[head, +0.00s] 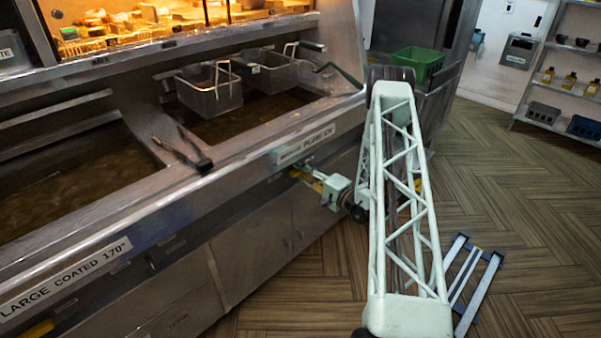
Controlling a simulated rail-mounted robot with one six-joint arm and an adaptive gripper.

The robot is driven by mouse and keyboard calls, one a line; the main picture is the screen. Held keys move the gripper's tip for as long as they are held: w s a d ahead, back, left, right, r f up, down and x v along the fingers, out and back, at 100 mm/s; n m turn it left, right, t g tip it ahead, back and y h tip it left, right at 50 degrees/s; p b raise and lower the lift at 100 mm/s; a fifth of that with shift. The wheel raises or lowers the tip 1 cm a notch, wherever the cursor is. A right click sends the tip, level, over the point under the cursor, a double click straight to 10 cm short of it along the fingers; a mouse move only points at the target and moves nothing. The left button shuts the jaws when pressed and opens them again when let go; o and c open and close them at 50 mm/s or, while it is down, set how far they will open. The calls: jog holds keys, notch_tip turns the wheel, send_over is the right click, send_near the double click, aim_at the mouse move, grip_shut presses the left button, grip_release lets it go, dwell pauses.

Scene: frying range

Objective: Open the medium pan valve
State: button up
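The medium pan (245,118) is the oil well at the back, with a partly readable label plate (303,143) on its front edge. Below that plate a small yellow piece (313,185), which looks like the medium pan valve handle, shows beside my gripper (301,174). My gripper reaches in from the right, against or very near the front of the range under the counter edge. Its fingers are small and overlap the yellow piece. I cannot tell whether they are open or shut, or whether they touch it. The rest of the valve is hidden.
Fry baskets (210,92) hang over the medium pan. Tongs (183,155) lie on the divider. Wood floor (510,210) is open at right.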

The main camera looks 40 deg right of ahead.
jog(key=shift+c, duration=0.6)
jog(key=c, duration=0.4)
jog(key=shift+c, duration=0.2)
jog(key=shift+m, duration=0.5)
jog(key=m, duration=0.3)
jog(key=m+p, duration=0.1)
jog(key=m, duration=0.8)
jog(key=shift+p, duration=0.4)
jog(key=shift+m+p, duration=0.45)
jog(key=shift+m, duration=2.05)
